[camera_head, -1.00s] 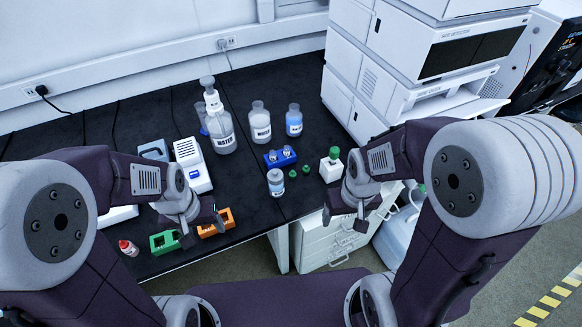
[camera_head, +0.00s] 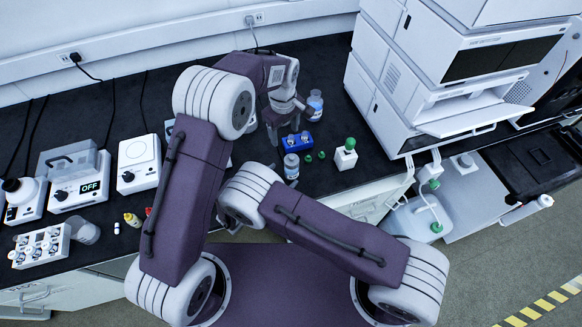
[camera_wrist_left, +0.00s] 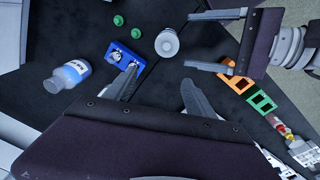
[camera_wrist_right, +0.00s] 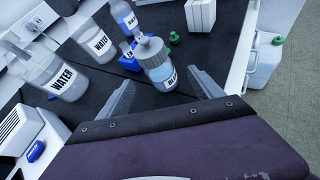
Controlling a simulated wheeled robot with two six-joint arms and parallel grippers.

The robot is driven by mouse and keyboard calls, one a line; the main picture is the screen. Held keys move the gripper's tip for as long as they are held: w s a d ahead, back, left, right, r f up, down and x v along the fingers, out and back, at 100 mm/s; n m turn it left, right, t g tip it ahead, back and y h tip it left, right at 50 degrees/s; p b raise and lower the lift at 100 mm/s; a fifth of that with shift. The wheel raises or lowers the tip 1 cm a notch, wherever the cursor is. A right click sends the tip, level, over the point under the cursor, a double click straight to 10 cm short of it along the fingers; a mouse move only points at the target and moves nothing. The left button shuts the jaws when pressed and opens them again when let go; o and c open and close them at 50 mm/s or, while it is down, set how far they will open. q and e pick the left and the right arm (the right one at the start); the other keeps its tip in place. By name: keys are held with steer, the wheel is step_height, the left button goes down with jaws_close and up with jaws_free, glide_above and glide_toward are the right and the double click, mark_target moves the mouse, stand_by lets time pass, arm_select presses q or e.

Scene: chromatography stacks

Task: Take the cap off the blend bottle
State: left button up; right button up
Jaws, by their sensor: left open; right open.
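The small clear bottle with a grey-white cap (camera_wrist_right: 160,65) stands upright on the black bench; its label is only partly readable, and I take it as the blend bottle. The head view shows it in front of a blue rack (camera_head: 291,166), and the left wrist view shows its cap from above (camera_wrist_left: 167,42). My right gripper (camera_wrist_right: 160,84) is open and empty, its fingertips pointing at this bottle, which stands just beyond them. It also shows in the left wrist view (camera_wrist_left: 190,42). My left gripper (camera_wrist_left: 159,78) is open and empty above the bench near the blue rack.
Two loose green caps (camera_wrist_left: 127,20) lie by the blue rack (camera_wrist_left: 124,56). A blue-liquid bottle (camera_wrist_left: 67,76) and WATER bottles (camera_wrist_right: 70,80) stand behind. A white block with a green cap (camera_head: 345,155) is to the right. Orange and green racks (camera_wrist_left: 262,102) lie on the other side.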

mark_target(292, 157)
arm_select(q)
steer(key=shift+g, duration=0.5)
steer(key=s+d+f, duration=0.2)
steer(key=f, duration=0.1)
steer(key=shift+s+d+f, duration=0.15)
steer(key=shift+d+f, duration=0.05)
steer(key=shift+d, duration=0.05)
arm_select(e)
steer(key=f+n, duration=0.1)
steer(key=s+f+n+t, duration=0.1)
steer(key=n, duration=0.1)
steer(key=shift+s+t+y, duration=0.25)
steer(key=shift+t+y, duration=0.05)
arm_select(q)
steer(key=shift+a, duration=0.15)
arm_select(e)
steer(key=x, duration=0.9)
steer(key=shift+a+f, duration=0.1)
steer(key=shift+f, duration=0.05)
steer(key=shift+c, duration=0.4)
